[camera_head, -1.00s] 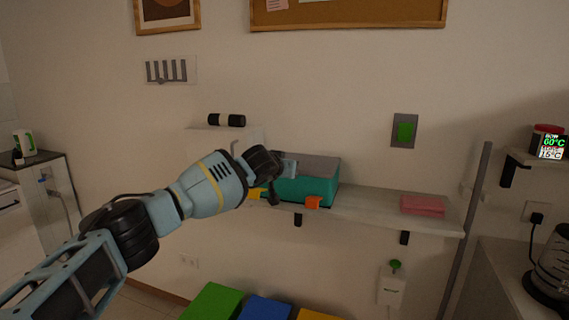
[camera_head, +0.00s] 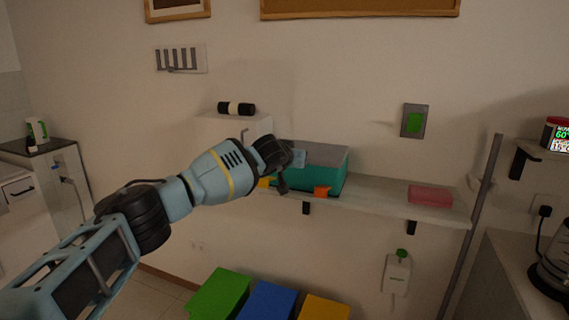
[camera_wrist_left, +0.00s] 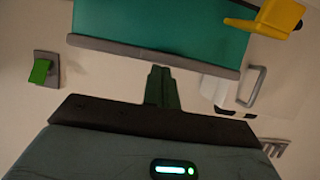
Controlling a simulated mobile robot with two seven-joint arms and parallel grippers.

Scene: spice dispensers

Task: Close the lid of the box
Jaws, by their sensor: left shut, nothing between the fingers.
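The teal box (camera_head: 325,179) stands on the wall shelf, and its front fills the top of the left wrist view (camera_wrist_left: 160,22). Its grey lid (camera_head: 325,154) lies across the top; I cannot tell whether it is fully down. The lid's grey edge (camera_wrist_left: 205,62) also runs along the box in the left wrist view. An orange piece (camera_head: 322,192) and a yellow piece (camera_wrist_left: 268,15) are at the box's front. My left gripper (camera_head: 298,159) is shut and empty at the box's upper left; contact is unclear. My right gripper is out of view.
A pink block (camera_head: 430,196) lies farther right on the shelf (camera_head: 385,196). A white wall unit (camera_head: 222,128) with a black roll stands behind my left arm. Green, blue and yellow bins (camera_head: 268,301) stand below. The shelf between box and pink block is clear.

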